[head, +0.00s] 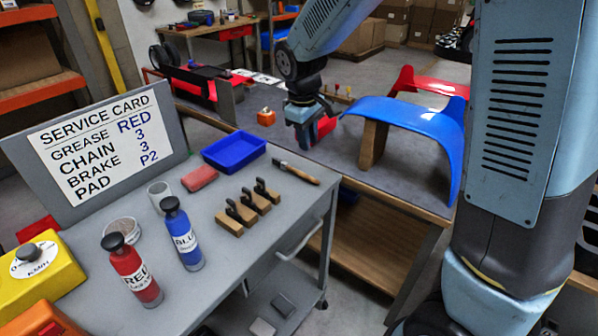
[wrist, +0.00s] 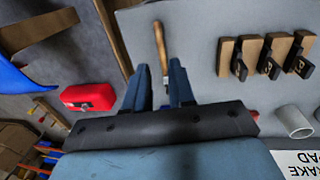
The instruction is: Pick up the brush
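The brush (head: 298,173) lies on the grey cart top near its right edge, with a wooden handle and a dark head. In the wrist view the brush handle (wrist: 160,45) extends beyond my fingertips, and its head end shows between them. My gripper (head: 304,138) hangs above and beyond the brush in the head view, over or near the bench edge. In the wrist view my gripper (wrist: 160,72) is open, with a clear gap between the fingers and the brush not held. The exact height above the brush cannot be told.
The cart top (head: 230,255) also holds a blue tray (head: 228,167), a red sponge-like block (head: 199,178), wooden blocks with black clips (head: 229,225), a red bottle (head: 132,272) and a blue bottle (head: 182,235). A blue curved panel (head: 415,118) stands on the bench behind.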

